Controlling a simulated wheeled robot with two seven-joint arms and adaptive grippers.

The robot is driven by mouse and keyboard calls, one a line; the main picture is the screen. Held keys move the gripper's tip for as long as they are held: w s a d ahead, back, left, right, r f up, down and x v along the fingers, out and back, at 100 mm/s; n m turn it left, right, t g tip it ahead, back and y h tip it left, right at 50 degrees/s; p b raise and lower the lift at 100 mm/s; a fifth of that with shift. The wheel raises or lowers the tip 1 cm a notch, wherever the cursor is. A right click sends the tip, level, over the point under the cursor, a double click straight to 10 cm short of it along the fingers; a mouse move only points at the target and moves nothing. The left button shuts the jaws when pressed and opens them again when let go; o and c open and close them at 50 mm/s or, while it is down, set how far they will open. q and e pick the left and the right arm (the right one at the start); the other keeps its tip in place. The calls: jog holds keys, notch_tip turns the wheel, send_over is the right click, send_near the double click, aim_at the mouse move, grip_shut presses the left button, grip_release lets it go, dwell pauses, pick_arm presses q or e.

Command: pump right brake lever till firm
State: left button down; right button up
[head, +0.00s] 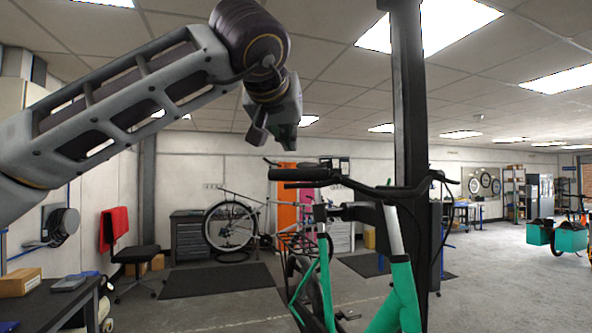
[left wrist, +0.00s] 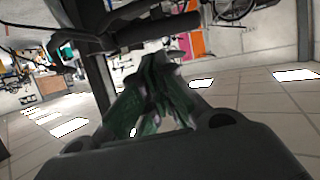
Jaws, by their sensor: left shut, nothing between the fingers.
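A bike with a green frame (head: 401,292) and black handlebar (head: 364,190) stands in front of me in the head view. The near black grip (head: 294,174) points left. A thin dark brake lever (head: 306,185) lies just below it; I cannot tell from the picture which side of the bike it is. The other bar end (head: 440,178) is farther right. My left gripper (head: 280,144) hangs above the near grip, apart from it, shut and empty. In the left wrist view, its fingers (left wrist: 155,75) come together just below the dark grip (left wrist: 158,32). My right gripper is not visible.
A dark post (head: 408,100) rises behind the handlebar. A workbench with a cardboard box (head: 20,281) is at lower left. A stool (head: 137,254) with a red cloth (head: 113,229) stands behind it. Floor at right is clear, with a teal cargo bike (head: 570,239) beyond.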

pick_arm(q)
jog(key=p, duration=0.1)
send_over(310, 184)
jog(key=w+a, duration=0.3)
jog(key=shift+f, duration=2.15)
jog(key=shift+s+f, duration=0.8)
jog(key=shift+s, duration=0.05)
jog(key=shift+s+f, duration=0.2)
jog(key=shift+f, duration=0.1)
jog(key=shift+s, duration=0.1)
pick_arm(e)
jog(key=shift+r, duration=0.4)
pick_arm(q)
jog(key=shift+f, duration=0.1)
